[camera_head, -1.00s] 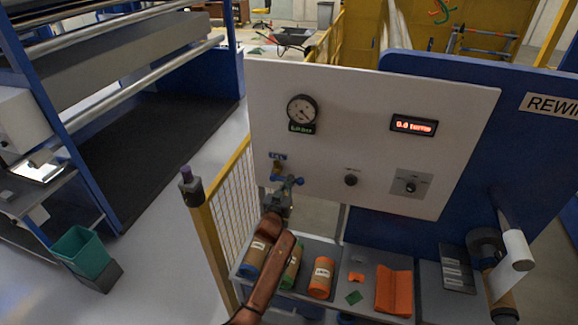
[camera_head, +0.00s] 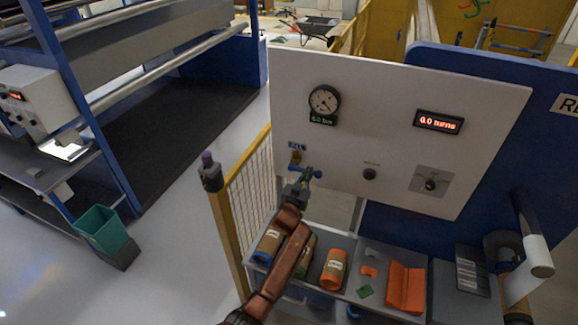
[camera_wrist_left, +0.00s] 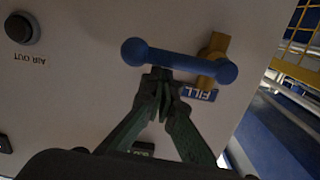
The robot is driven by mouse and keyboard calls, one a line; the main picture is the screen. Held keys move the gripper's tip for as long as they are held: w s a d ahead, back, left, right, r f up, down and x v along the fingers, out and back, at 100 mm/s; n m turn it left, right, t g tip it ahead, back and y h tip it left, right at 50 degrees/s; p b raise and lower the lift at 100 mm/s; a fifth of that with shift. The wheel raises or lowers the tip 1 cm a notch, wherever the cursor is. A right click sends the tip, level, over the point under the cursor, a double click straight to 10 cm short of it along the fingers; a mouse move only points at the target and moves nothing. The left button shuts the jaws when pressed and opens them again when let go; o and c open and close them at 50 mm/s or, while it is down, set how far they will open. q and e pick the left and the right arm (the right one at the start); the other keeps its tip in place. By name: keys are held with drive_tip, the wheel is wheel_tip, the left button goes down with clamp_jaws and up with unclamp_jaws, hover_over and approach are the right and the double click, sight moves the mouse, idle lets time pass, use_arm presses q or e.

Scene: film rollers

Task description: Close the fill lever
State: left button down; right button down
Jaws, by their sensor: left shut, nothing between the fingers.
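The fill lever (camera_head: 312,173) is a blue bar with rounded ends on a yellow valve body, low on the left of the white panel. In the left wrist view the blue lever (camera_wrist_left: 180,62) lies slightly tilted across the upper middle, with its yellow valve (camera_wrist_left: 213,52) near the right end beside the blue FILL label (camera_wrist_left: 199,93). My left gripper (camera_head: 297,187) is shut and empty, just below the lever. In the left wrist view its fingertips (camera_wrist_left: 158,84) overlap the bar's lower edge near the middle; contact cannot be told. My right gripper is not in view.
The white panel (camera_head: 385,125) also carries a pressure gauge (camera_head: 324,101), a red display (camera_head: 438,122), a black button (camera_head: 369,174) and a knob (camera_head: 430,184). Below, a grey tray (camera_head: 346,283) holds rollers and orange parts. A yellow mesh fence (camera_head: 248,180) stands close on the left.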

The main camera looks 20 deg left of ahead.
use_arm(q)
drive_tip(key=s+r+p, duration=0.1)
drive_tip(key=s+r, duration=0.3)
drive_tip(key=s, duration=0.6)
drive_tip(key=shift+s+d+r, duration=0.2)
drive_tip(key=shift+s+d, duration=0.15)
drive_tip(key=shift+d, duration=0.05)
